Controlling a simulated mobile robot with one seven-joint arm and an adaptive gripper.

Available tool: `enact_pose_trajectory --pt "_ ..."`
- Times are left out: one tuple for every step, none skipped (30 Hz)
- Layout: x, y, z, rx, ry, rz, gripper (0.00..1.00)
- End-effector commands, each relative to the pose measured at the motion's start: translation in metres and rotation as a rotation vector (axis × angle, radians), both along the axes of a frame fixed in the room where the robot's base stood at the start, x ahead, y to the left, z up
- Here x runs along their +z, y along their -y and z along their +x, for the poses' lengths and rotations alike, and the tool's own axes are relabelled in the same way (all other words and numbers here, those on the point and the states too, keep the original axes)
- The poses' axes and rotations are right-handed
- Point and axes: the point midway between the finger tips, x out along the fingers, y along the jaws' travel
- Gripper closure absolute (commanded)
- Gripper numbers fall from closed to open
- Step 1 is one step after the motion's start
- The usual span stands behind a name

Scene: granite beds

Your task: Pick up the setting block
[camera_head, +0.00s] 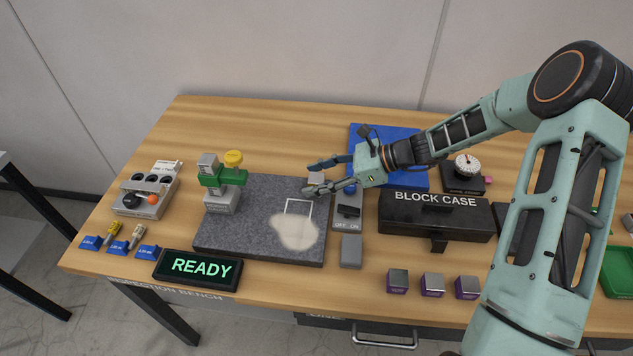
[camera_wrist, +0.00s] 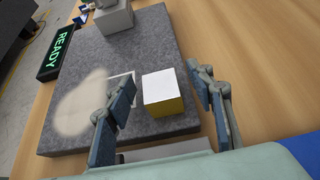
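A small block with a pale top and a yellow side, which I take to be the setting block (camera_wrist: 163,92), sits on the dark granite plate (camera_wrist: 75,132) near its edge. In the head view the block (camera_head: 316,178) shows at the plate's back right corner, partly hidden by my fingers. My gripper (camera_head: 311,178) is open around it. In the wrist view my gripper (camera_wrist: 161,84) has one finger on each side of the block, with a visible gap on both sides. I cannot tell how high the fingertips are above the plate.
A green and grey stand (camera_head: 222,183) is on the plate's left, with a pale wet patch (camera_head: 295,231) near the front. An OFF/ON box (camera_head: 348,212) and the block case (camera_head: 436,214) lie to the right. Several small blocks and a READY display (camera_head: 198,268) line the front.

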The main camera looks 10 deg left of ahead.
Motion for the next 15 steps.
enact_pose_trajectory --pt "0.0 0.0001 0.0 0.0 0.0 0.0 0.56" --pt "0.0001 0.0002 0.0 0.0 0.0 0.0 0.6" --pt "0.0002 0.0001 0.0 0.0 0.0 0.0 0.64" --pt "0.0002 0.0001 0.0 0.0 0.0 0.0 0.67" --pt "0.0002 0.0001 0.0 0.0 0.0 0.0 0.71" --pt "0.0002 0.0002 0.0 0.0 0.0 0.0 0.75" --pt "0.0002 0.0002 0.0 0.0 0.0 0.0 0.78" --pt "0.0001 0.0003 0.0 0.0 0.0 0.0 0.82" --pt "0.0002 0.0002 0.0 0.0 0.0 0.0 0.86" --pt "0.0002 0.0002 0.0 0.0 0.0 0.0 0.89" --pt "0.0002 0.0002 0.0 0.0 0.0 0.0 0.93" --pt "0.0002 0.0002 0.0 0.0 0.0 0.0 0.97" --pt "0.0003 0.0003 0.0 0.0 0.0 0.0 1.0" --pt "0.0003 0.0003 0.0 0.0 0.0 0.0 1.0" --pt "0.0003 0.0003 0.0 0.0 0.0 0.0 1.0"
